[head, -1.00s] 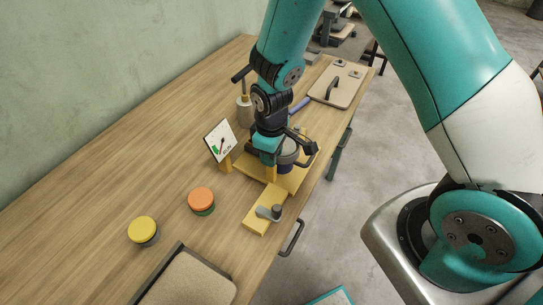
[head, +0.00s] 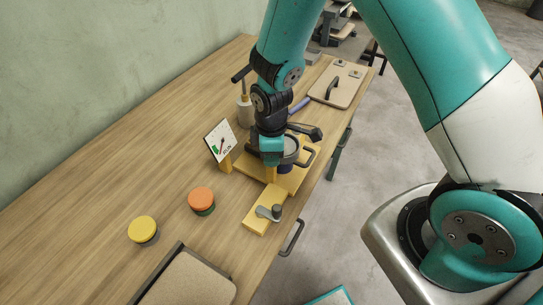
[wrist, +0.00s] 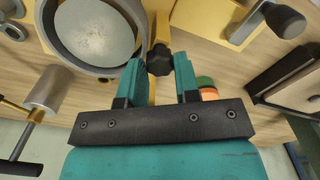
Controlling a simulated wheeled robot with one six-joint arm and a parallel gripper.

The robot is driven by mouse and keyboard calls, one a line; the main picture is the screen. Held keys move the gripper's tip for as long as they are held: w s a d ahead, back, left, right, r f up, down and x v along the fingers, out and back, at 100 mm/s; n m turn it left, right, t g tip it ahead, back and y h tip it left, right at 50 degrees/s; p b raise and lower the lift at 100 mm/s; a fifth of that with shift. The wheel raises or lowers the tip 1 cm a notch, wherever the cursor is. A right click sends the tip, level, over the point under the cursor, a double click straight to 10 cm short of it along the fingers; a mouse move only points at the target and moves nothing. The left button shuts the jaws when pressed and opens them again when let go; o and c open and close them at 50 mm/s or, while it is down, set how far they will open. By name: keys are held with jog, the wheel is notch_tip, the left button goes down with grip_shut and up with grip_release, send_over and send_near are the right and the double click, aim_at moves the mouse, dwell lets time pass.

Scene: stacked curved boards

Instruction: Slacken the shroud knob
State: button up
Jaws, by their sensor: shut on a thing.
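The black lobed knob (wrist: 159,60) sits on a yellow post beside a round dark-grey ring in the wrist view. My gripper (wrist: 158,68) has its two teal fingers on either side of the knob and is shut on it. In the head view my gripper (head: 271,160) points down over the yellow fixture base (head: 246,168), and the knob is hidden behind it. The grey ring (wrist: 48,30) surrounds a pale disc (wrist: 95,28).
A tilted dial card (head: 220,140) stands close left of my gripper. A yellow block with a grey crank (head: 268,212) lies in front. An orange button (head: 201,198), a yellow button (head: 142,230) and a tray (head: 190,280) are nearer. The table's left side is clear.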

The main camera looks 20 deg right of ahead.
jog(key=shift+n, duration=0.6)
jog(key=o, duration=0.6)
jog(key=shift+r, duration=0.1)
notch_tip(320, 180, up, 6)
jog(key=p, duration=0.5)
